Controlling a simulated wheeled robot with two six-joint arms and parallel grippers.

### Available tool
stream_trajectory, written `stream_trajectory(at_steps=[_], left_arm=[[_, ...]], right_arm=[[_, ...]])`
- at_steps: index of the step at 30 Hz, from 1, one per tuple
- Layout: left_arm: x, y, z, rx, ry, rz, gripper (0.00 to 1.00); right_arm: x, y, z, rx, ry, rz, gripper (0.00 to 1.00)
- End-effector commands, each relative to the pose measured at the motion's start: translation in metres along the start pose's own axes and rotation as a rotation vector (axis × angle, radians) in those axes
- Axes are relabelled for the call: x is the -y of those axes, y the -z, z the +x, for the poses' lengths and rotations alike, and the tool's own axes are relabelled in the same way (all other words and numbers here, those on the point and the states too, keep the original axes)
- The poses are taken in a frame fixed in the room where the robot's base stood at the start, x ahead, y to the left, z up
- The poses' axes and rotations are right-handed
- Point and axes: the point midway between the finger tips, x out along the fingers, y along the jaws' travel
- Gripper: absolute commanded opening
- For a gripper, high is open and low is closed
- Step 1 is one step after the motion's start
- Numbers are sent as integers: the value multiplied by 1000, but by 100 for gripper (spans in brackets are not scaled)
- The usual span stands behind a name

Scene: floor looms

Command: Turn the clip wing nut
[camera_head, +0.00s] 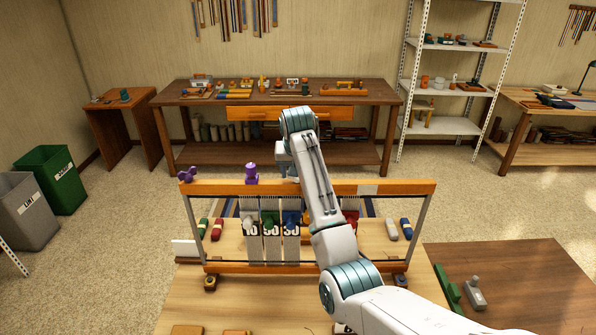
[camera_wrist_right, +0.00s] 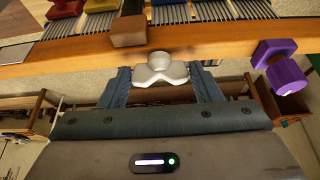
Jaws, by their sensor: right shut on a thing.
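A silver-grey wing nut (camera_wrist_right: 160,69) sits at the edge of the loom's wooden top beam in the right wrist view. My right gripper (camera_wrist_right: 160,80) is shut on it, one finger at each side of its wings. In the head view the right gripper (camera_head: 287,170) is at the beam's far side, partly hidden by my arm, which also hides the nut. A brown clip block (camera_wrist_right: 128,31) is on the beam beside the nut. The top beam (camera_head: 400,187) spans the loom. My left gripper is not in view.
A purple knob (camera_wrist_right: 284,72) is on the beam beside my right gripper. In the head view, a purple wing nut (camera_head: 187,174) is at the beam's left end and a purple piece (camera_head: 252,174) stands further along. Colored shuttles (camera_head: 217,229) lie below. A workbench (camera_head: 180,97) stands behind.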

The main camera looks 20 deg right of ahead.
Motion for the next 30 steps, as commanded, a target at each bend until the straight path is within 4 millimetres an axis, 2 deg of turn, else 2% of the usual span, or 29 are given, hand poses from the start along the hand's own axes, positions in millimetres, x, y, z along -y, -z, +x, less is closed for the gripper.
stream_trajectory(at_steps=[30], left_arm=[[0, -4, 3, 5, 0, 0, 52]], right_arm=[[5, 3, 1, -1, -370, 886, 35]])
